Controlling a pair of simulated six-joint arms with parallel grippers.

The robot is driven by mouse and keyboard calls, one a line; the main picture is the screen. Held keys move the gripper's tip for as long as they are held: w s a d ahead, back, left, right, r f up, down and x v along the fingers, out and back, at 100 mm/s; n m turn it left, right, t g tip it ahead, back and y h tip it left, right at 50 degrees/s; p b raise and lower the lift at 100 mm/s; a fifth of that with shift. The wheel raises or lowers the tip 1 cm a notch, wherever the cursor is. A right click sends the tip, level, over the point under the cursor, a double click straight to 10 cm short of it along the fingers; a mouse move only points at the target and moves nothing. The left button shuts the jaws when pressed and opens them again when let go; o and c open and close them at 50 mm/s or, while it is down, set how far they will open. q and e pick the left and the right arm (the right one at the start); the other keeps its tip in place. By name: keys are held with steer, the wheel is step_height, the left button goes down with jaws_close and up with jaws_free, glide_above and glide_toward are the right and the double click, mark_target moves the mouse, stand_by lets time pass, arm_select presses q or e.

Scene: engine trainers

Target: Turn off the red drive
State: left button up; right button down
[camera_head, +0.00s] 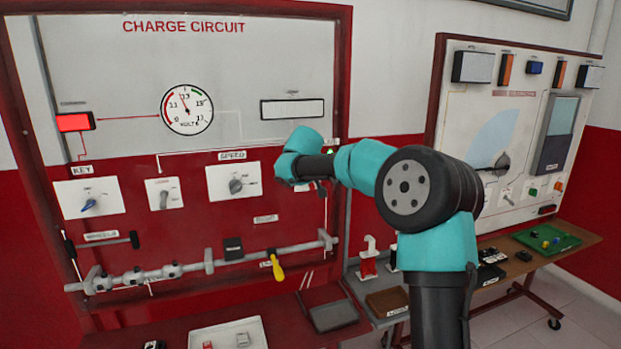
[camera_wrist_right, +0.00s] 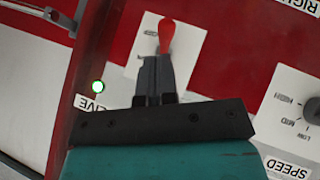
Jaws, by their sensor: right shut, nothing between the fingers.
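A red-handled switch lever (camera_wrist_right: 167,35) stands on a white plate (camera_wrist_right: 196,45) in the right wrist view. This is most likely the red drive; its label is too blurred to read. My right gripper (camera_wrist_right: 157,62) is shut and empty. Its fingertips are right at the base of the red handle in that view; I cannot tell whether they touch. A green lamp (camera_wrist_right: 98,87) marked LIVE is lit beside the plate. In the head view my right arm hides the red lever. My left gripper is not in view.
The charge circuit board carries a volt gauge (camera_head: 187,109), a lit red lamp (camera_head: 74,122), a key switch (camera_head: 89,203) and a speed knob (camera_head: 236,185). A grey rod with a yellow handle (camera_head: 276,266) runs below. Another trainer board (camera_head: 512,130) stands at right.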

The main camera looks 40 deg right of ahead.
steer(key=s+a+r, duration=0.5)
steer(key=s+a, duration=0.3)
steer(key=s, duration=0.1)
steer(key=shift+r, duration=0.15)
stand_by(0.4)
stand_by(0.4)
